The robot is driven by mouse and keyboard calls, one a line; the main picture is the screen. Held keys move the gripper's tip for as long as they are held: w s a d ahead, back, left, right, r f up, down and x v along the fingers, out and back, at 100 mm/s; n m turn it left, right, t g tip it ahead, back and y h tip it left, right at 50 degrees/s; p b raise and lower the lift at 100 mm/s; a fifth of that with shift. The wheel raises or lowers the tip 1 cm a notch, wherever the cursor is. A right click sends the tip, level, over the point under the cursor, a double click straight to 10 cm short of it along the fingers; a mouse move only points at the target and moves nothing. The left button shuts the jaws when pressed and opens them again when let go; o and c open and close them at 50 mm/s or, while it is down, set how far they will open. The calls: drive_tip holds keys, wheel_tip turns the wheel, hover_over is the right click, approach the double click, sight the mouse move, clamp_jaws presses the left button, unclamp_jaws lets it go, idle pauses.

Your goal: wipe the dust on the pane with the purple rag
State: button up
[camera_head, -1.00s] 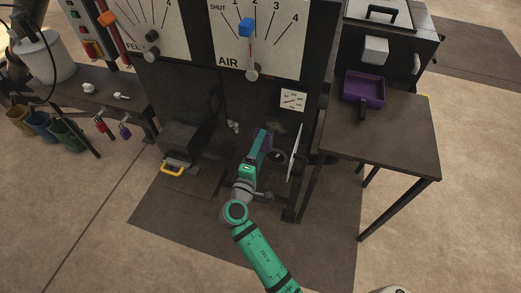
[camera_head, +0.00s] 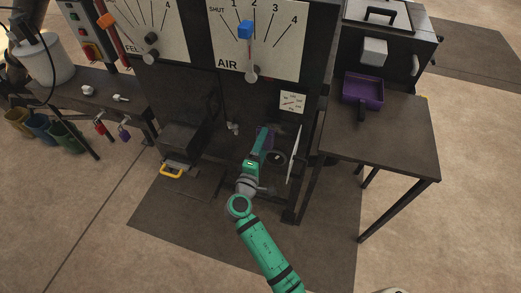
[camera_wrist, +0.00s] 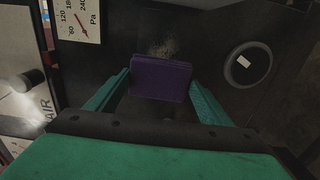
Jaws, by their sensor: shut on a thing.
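The purple rag (camera_wrist: 161,78) is a flat block between the two green fingers of my gripper (camera_wrist: 158,92) in the wrist view. My gripper is shut on it. A pale brown dust patch (camera_wrist: 163,48) shows just beyond the rag's far edge on the dark pane (camera_wrist: 200,40). I cannot tell whether the rag touches the pane. In the head view my gripper (camera_head: 257,150) is inside the dark recess under the dials, with the purple rag (camera_head: 264,136) at its tip. The rag and arm hide part of the pane there.
A white upright panel (camera_head: 294,153) stands close to the right of my gripper. A round black ring (camera_wrist: 241,65) is right of the rag, and a gauge card (camera_wrist: 80,18) is at upper left. A side table (camera_head: 400,135) with a purple tray (camera_head: 362,88) stands right.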

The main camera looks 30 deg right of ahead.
drive_tip(key=shift+x, duration=1.75)
drive_tip(key=shift+s+d, duration=1.1)
drive_tip(key=shift+s, duration=0.2)
drive_tip(key=shift+s+d, duration=1.15)
drive_tip(key=shift+s, duration=0.2)
drive_tip(key=shift+w+d, duration=0.4)
drive_tip(key=shift+w, duration=0.05)
drive_tip(key=shift+w+a, duration=1.45)
drive_tip(key=shift+w, duration=0.2)
drive_tip(key=shift+w+a, duration=0.1)
drive_tip(key=shift+o, duration=0.2)
drive_tip(key=shift+w+a, duration=0.35)
drive_tip(key=shift+w, duration=0.15)
drive_tip(key=shift+w+a, duration=0.15)
drive_tip(key=shift+w, duration=0.2)
drive_tip(key=shift+c, duration=1.2)
